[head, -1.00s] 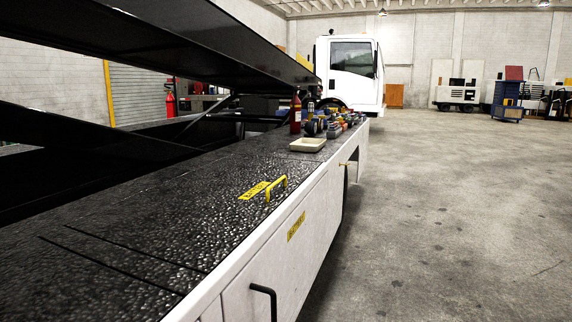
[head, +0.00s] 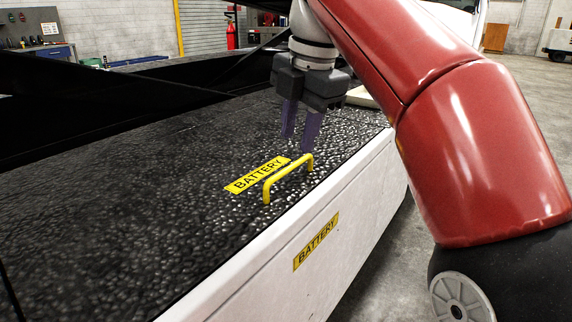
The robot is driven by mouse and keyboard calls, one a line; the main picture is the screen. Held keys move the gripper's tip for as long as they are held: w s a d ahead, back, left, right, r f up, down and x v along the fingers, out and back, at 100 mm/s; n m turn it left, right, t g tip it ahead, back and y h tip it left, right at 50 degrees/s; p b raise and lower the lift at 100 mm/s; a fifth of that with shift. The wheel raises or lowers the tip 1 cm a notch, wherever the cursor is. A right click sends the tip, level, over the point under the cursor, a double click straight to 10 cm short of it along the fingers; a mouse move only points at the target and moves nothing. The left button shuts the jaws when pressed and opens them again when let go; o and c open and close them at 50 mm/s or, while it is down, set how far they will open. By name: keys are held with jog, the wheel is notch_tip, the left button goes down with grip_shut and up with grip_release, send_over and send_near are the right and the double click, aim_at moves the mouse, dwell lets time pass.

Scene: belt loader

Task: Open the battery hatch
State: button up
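The battery hatch is part of the black textured deck (head: 180,190); its outline is hard to make out. A yellow BATTERY label (head: 257,175) lies flat on it. A yellow handle (head: 288,178) stands up beside the label, near the deck's right edge. My gripper (head: 299,142) points down just above and behind the handle, with its two purple fingers apart and nothing between them. The fingertips look close to the handle's far end; I cannot tell whether they touch it.
The white side panel (head: 345,215) carries a second BATTERY label (head: 316,241). A pale tray (head: 362,97) sits on the deck behind my gripper. Dark beams of the loader cross above the deck at left. Concrete floor lies to the right.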

aim_at(284, 170)
jog(key=f+b, duration=0.1)
jog(key=f, duration=0.1)
jog(key=w+a+f+n+b, duration=0.1)
jog(key=f, duration=0.1)
jog(key=w+a+f+n+b, duration=0.1)
jog(key=f, duration=0.1)
jog(key=shift+w+f, duration=0.1)
jog(key=shift+f, duration=0.25)
jog(key=shift+c, duration=0.2)
grip_shut()
